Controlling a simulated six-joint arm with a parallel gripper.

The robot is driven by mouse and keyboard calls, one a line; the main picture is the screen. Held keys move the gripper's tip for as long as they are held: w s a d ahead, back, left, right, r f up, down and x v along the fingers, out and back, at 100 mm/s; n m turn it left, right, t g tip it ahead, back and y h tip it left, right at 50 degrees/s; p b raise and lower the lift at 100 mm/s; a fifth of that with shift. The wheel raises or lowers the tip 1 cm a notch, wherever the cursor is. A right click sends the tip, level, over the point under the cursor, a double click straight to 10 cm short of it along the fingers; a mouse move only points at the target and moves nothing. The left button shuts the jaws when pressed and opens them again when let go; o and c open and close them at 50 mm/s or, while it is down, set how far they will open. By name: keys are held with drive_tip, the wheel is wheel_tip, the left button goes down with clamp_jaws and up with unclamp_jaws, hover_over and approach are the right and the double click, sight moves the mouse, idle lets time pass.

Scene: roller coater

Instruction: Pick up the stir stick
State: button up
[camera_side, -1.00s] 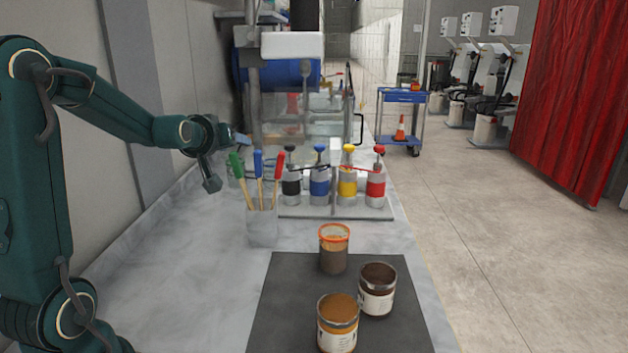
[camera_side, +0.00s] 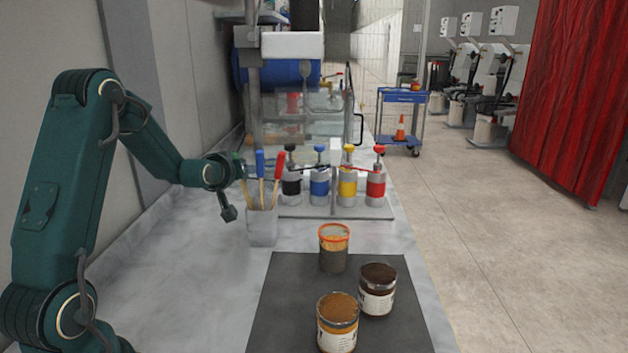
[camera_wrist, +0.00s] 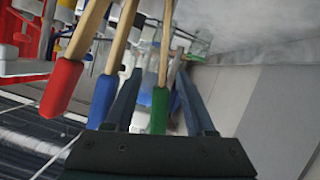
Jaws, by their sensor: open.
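Three wooden stir sticks stand in a grey square holder (camera_side: 262,228) on the bench. The one with the green handle (camera_side: 238,160) is at the left, the blue-handled one (camera_side: 260,164) in the middle, the red-handled one (camera_side: 279,166) at the right. My gripper (camera_wrist: 160,78) is open. In the wrist view the green handle (camera_wrist: 159,110) lies between its two fingers, with no clear contact visible. The blue handle (camera_wrist: 102,100) is just outside the left finger, and the red handle (camera_wrist: 62,88) is farther left. In the side view my fingers are mostly hidden at the green handle.
Pump bottles in black, blue (camera_side: 319,180), yellow and red stand in a rack right behind the sticks. Three jars (camera_side: 338,322) stand on a dark mat (camera_side: 275,305) in front. The bench left of the holder is clear.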

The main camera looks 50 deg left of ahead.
drive_tip(key=shift+w+a+f, duration=0.1)
clamp_jaws()
